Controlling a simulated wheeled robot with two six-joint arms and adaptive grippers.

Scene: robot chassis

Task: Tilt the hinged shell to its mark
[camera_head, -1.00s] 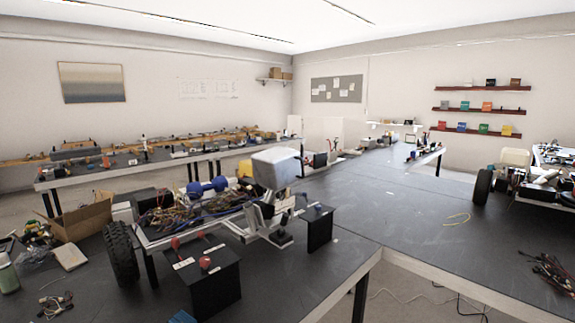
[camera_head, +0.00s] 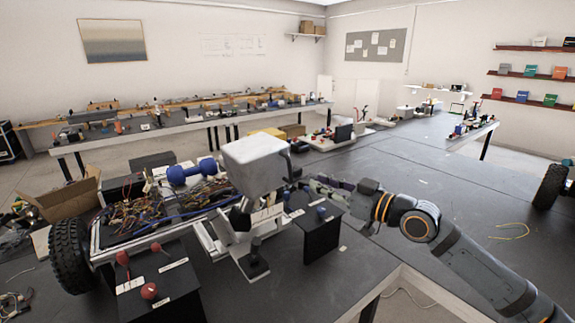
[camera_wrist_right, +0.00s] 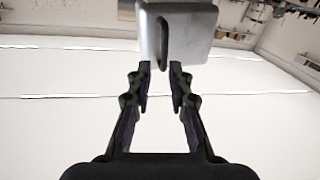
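The hinged shell (camera_head: 252,165) is a pale grey, boxy cover above the front of the chassis, on a light metal frame (camera_head: 225,240). A dark bar-like handle (camera_head: 289,168) shows on its right side. My right gripper (camera_head: 308,186) reaches in from the right, close to that handle. In the right wrist view, the shell (camera_wrist_right: 185,35) is at the top, and its dark handle (camera_wrist_right: 164,42) lies just beyond my fingertips (camera_wrist_right: 160,66). The fingers are apart with a gap between them; contact with the handle cannot be told. The mark is not clearly visible. My left gripper is out of view.
Wiring (camera_head: 130,222), a blue dumbbell-shaped part (camera_head: 190,172) and a black wheel (camera_head: 72,255) are left. The table (camera_head: 440,190) on the right is mostly clear.

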